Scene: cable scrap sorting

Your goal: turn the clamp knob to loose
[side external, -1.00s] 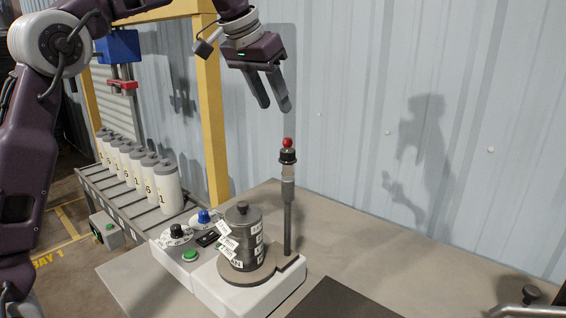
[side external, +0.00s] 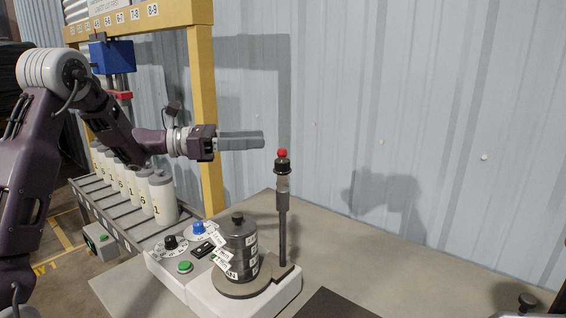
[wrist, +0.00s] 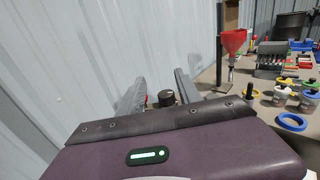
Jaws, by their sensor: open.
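My gripper (side external: 262,140) is level, its fingers pointing right, just left of and slightly above the top of an upright post (side external: 282,225). In the side view one finger hides the other. The post carries a red ball (side external: 282,153) above a black collar (side external: 282,164). In the wrist view my open gripper (wrist: 160,90) has a dark round knob (wrist: 167,97) showing between its fingers, with nothing held. On the white console are a black dial knob (side external: 171,242) and a blue dial knob (side external: 198,227). Their markings are too small to read, and I cannot tell which knob is the clamp's.
A green button (side external: 185,267) is on the console. Several white bottles (side external: 163,198) stand by a yellow frame (side external: 207,115). The wrist view shows a red funnel (wrist: 233,42) and a blue ring (wrist: 291,122).

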